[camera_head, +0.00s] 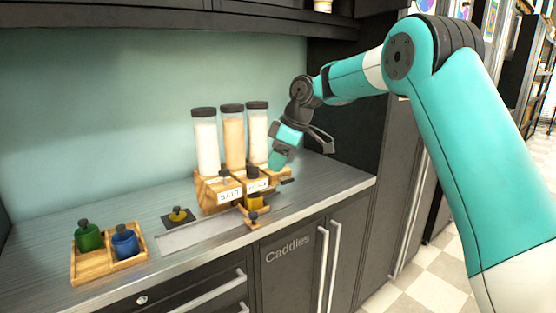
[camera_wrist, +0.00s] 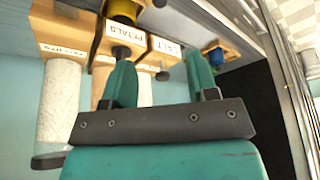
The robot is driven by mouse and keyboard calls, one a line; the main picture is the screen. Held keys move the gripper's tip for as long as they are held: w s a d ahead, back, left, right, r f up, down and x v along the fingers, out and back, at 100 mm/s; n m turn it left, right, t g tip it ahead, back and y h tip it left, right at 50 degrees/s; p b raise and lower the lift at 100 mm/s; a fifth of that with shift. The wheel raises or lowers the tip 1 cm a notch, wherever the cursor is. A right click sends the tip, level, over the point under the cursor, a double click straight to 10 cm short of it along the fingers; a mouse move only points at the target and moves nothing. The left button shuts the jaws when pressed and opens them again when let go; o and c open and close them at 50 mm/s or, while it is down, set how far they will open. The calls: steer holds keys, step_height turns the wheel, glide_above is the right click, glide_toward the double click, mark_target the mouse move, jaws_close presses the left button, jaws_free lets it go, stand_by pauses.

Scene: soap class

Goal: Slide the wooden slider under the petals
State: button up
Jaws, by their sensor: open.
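Three clear dispensers with black lids stand in wooden bases at the back of the counter. The petals dispenser (camera_head: 233,138) is the middle one, and its label (camera_wrist: 110,42) shows in the wrist view. A wooden slider (camera_head: 262,218) with a dark knob sticks out at the front below the petals, with a yellow cup (camera_head: 253,202) behind the knob. The cup also shows at the top of the wrist view (camera_wrist: 124,9). My gripper (camera_head: 281,163) is open and empty, beside the right-hand dispenser and above the slider. In the wrist view, a dark knob lies near its left fingertip (camera_wrist: 160,58).
The salt dispenser (camera_head: 207,145) is left of the petals. A yellow container (camera_head: 178,214) sits on a dark pad. A wooden tray (camera_head: 96,270) with green and blue containers stands at the left. A pale strip (camera_head: 195,236) lies along the counter. The counter's front edge is close to the slider.

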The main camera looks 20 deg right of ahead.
steer(key=s+d+r+p, duration=0.1)
steer(key=s+r+p, duration=0.2)
steer(key=r, duration=0.5)
steer(key=shift+s+r+p, duration=0.3)
steer(key=shift+s+p, duration=0.1)
steer(key=shift+p, duration=0.5)
steer(key=s+a+m+g, duration=0.1)
steer(key=s+a, duration=0.5)
steer(key=s, duration=0.3)
steer(key=s+a+m, duration=0.1)
steer(key=s+a, duration=0.4)
steer(key=s, duration=0.4)
steer(key=s+a+f+m, duration=0.1)
steer(key=s+f, duration=0.1)
steer(key=s, duration=0.6)
steer(key=s+a+f+m+g, duration=0.1)
steer(key=s+f, duration=0.1)
steer(key=s, duration=0.6)
steer(key=shift+s+f+m, duration=0.3)
steer(key=shift+m, duration=0.1)
